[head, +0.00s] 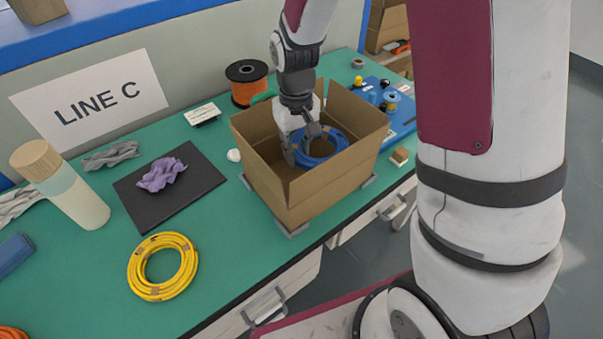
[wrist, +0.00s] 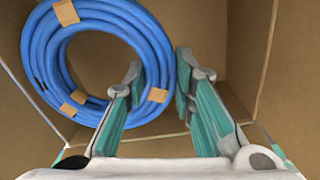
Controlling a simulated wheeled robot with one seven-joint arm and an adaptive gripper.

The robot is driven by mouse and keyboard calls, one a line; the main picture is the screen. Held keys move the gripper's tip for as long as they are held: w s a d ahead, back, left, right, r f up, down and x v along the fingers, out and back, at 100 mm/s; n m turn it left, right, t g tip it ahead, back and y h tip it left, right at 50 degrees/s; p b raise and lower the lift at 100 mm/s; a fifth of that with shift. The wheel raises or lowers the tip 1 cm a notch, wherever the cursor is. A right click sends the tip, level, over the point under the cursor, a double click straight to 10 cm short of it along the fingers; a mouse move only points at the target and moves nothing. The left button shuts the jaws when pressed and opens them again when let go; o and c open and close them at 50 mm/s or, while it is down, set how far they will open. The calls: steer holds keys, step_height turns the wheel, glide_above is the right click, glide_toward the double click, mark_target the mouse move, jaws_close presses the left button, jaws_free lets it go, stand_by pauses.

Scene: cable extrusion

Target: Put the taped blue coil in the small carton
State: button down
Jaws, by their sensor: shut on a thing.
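The taped blue coil (head: 327,157) is inside the small open carton (head: 338,188), partly hidden by my fingers and the front wall. In the wrist view the coil (wrist: 66,98) shows bands of tan tape and sits at the upper left, against the brown carton walls (wrist: 245,45). My gripper (head: 302,146) reaches down into the carton from above. Its fingers (wrist: 162,72) are shut on the near right part of the coil's ring, one on either side. Whether the coil touches the carton floor cannot be told.
A yellow coil (head: 140,277) lies on the green bench, left of the carton. A black mat (head: 205,178) with a purple cloth (head: 160,175), an orange spool (head: 249,92) and a bottle (head: 78,200) stand around. A blue board (head: 403,120) with small parts lies right behind the carton.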

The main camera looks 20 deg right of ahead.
step_height(320, 180, down, 8)
steer(key=shift+r, duration=0.2)
steer(key=shift+b, duration=0.3)
steer(key=c, duration=1.3)
jaws_free()
steer(key=shift+c, duration=0.2)
